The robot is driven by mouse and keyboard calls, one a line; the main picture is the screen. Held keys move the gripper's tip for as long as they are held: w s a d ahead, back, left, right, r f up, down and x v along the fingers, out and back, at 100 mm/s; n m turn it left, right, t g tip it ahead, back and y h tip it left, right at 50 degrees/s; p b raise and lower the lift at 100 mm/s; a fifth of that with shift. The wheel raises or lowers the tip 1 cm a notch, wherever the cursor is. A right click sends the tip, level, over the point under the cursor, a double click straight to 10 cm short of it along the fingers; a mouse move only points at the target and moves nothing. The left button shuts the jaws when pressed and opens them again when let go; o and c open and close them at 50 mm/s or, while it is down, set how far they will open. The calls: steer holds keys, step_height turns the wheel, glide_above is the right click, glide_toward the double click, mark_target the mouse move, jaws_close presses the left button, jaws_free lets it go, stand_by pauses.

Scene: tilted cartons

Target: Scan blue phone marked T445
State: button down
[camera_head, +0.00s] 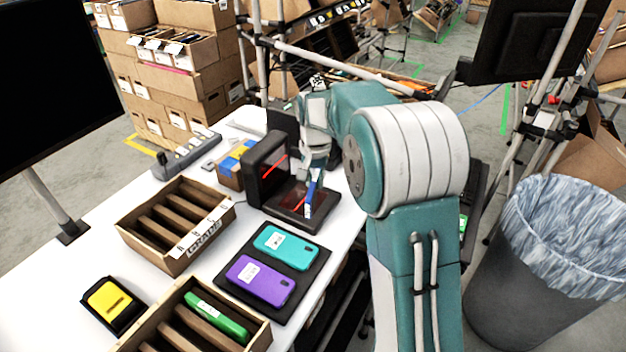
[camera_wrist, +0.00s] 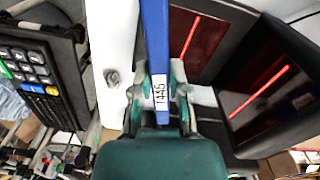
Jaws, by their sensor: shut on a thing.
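My gripper (camera_wrist: 160,95) is shut on the blue phone (camera_wrist: 155,40), whose white label reading T445 faces the wrist camera. In the head view the blue phone (camera_head: 310,193) is held on edge above the base of the black scanner (camera_head: 264,164). The scanner also shows in the wrist view (camera_wrist: 262,75), with red lines lit on its two dark glass panes. The phone is beside these panes; I cannot tell if it touches the scanner.
A black pad (camera_head: 243,306) holds a teal phone (camera_head: 286,248) and a purple phone (camera_head: 260,281). A slotted carton marked GRADE (camera_head: 180,262) stands left; another carton in front holds a green phone (camera_head: 217,316). A yellow device (camera_head: 109,299) lies left. A bin (camera_head: 545,265) stands right.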

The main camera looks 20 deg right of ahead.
steer(key=shift+d, duration=0.2)
steer(key=shift+a+r, duration=0.2)
steer(key=shift+r, duration=0.55)
steer(key=shift+a+r, duration=0.15)
steer(key=shift+r, duration=0.6)
steer(key=shift+d+r, duration=0.2)
steer(key=shift+r, duration=0.85)
